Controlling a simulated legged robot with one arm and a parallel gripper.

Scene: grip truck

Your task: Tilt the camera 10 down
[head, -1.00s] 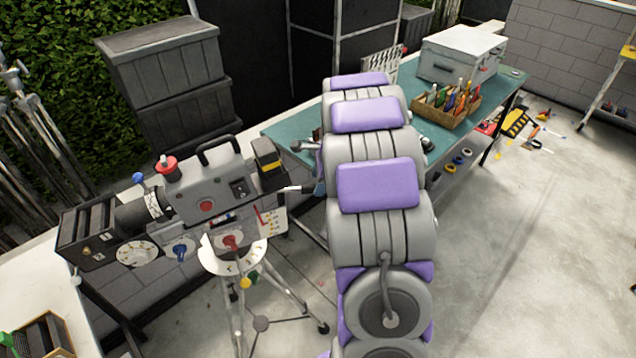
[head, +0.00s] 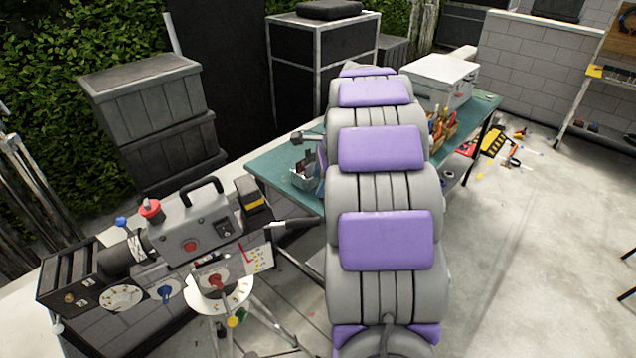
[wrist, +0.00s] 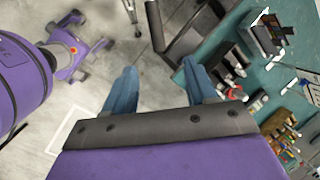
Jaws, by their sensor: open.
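The film camera (head: 190,238) stands at the left in the head view. It is grey, with a black box at its front, a carry handle on top and a red knob. It sits on a tripod head with a white disc (head: 218,298) and a red knob. A dark pan bar (head: 292,226) sticks out from its right side towards my arm. My gripper is mostly hidden behind my grey and purple arm in the head view. In the wrist view, my gripper's blue fingers (wrist: 160,88) are apart with nothing between them. The film camera body is not clearly seen there.
A teal workbench (head: 275,170) runs behind my arm, with a white case (head: 440,78) and a wooden tool box on it. Stacked dark crates (head: 150,110) stand behind the film camera. Tools lie on the floor beyond the bench. Open concrete floor (head: 530,260) lies to the right.

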